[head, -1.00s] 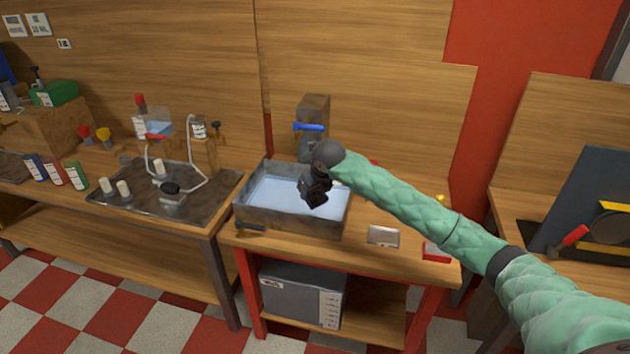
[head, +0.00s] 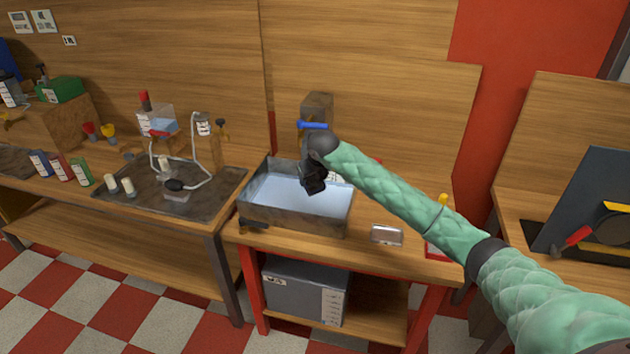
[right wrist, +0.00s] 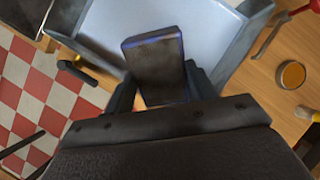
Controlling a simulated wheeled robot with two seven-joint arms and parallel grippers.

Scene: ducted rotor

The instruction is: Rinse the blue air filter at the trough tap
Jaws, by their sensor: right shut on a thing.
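The blue air filter (right wrist: 155,68) shows in the right wrist view as a flat block with a dark, dirty brownish face and a thin blue edge. My right gripper (right wrist: 160,88) is shut on it, with one finger on each side. In the head view my right gripper (head: 313,184) hangs over the metal trough (head: 290,218); the filter cannot be made out there. Pale blue-grey shows inside the trough. The tap (head: 316,108) stands behind it with a blue handle (head: 313,125), partly hidden by my wrist. My left gripper is not in view.
A small silver case (head: 387,235) lies on the bench right of the trough. A dark-handled tool (head: 254,226) lies at its front left corner. Left is a dark tray (head: 120,205) with a tube and bottles. A grey box (head: 305,290) sits on the shelf below.

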